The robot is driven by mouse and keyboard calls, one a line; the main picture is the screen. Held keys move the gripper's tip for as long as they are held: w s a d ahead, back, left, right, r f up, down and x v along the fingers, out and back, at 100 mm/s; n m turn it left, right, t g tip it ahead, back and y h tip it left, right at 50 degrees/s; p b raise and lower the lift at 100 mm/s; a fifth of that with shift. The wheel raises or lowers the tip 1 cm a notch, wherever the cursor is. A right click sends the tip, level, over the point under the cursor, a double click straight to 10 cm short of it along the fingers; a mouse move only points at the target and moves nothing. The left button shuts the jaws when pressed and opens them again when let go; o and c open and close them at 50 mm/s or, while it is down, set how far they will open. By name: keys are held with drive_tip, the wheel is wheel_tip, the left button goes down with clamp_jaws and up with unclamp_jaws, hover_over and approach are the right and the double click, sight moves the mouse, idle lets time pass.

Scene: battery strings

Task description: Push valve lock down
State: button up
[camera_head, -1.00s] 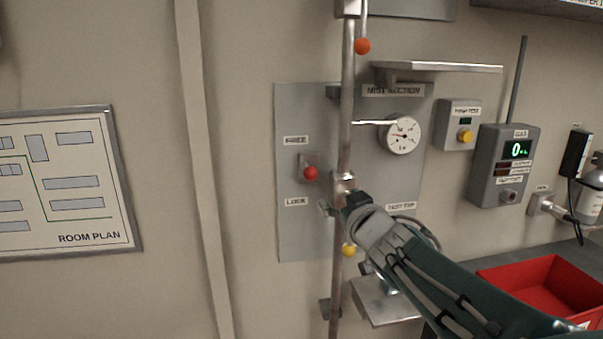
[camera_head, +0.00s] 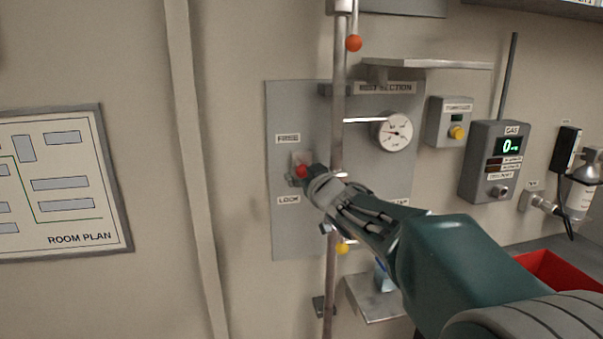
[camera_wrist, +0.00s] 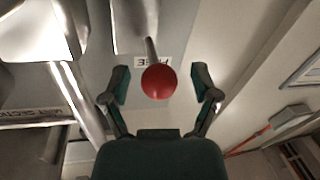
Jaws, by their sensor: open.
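The valve lock is a lever with a red ball knob (camera_head: 302,171) on the grey panel (camera_head: 300,235), between the labels FREE (camera_head: 288,138) above and LOCK (camera_head: 288,200) below. My gripper (camera_head: 309,176) is at the knob, reaching in from the right past the vertical pipe. In the wrist view the red knob (camera_wrist: 158,82) lies between the two open fingers of my gripper (camera_wrist: 160,92), with a gap on each side. The knob's grey stem shows behind it. My gripper hides part of the lever in the head view.
A vertical pipe (camera_head: 337,110) runs close beside my gripper. A yellow knob (camera_head: 342,249) hangs below and an orange knob (camera_head: 354,43) is above. A pressure gauge (camera_head: 391,132), a small shelf (camera_head: 430,64) and a red bin (camera_head: 550,273) are to the right.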

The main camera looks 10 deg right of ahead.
drive_tip(key=shift+w, duration=0.15)
clamp_jaws()
drive_tip(key=shift+f, duration=1.85)
unclamp_jaws()
drive_tip(key=shift+r, duration=0.1)
